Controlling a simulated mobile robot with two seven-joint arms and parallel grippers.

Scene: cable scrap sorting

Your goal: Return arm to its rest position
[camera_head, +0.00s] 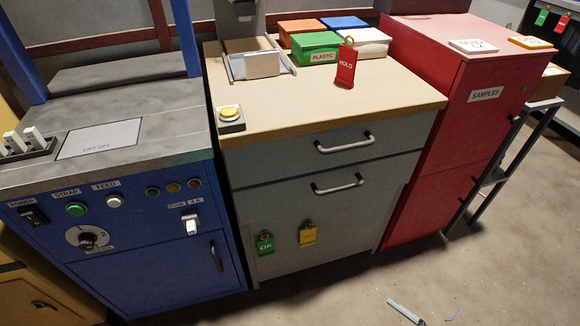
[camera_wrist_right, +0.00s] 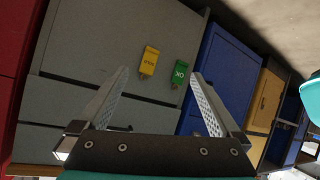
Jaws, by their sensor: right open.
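My right gripper (camera_wrist_right: 160,74) shows in the right wrist view, its two fingers wide apart with nothing between them. Beyond the fingers, a yellow tag (camera_wrist_right: 149,61) and a green OK tag (camera_wrist_right: 180,73) hang on the grey cabinet front (camera_wrist_right: 88,45). The head view shows the same green tag (camera_head: 265,243) and yellow tag (camera_head: 307,234) low on the cabinet. Neither gripper shows in the head view, and my left gripper is in no view.
A blue machine (camera_head: 160,270) stands left of the grey cabinet (camera_head: 290,165), a red SAMPLES cabinet (camera_head: 450,120) right. A red HOLD tag (camera_head: 346,68) and lidded bins, including a green PLASTIC one (camera_head: 314,43), are on the top. A grey-blue piece (camera_head: 405,312) lies on the floor.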

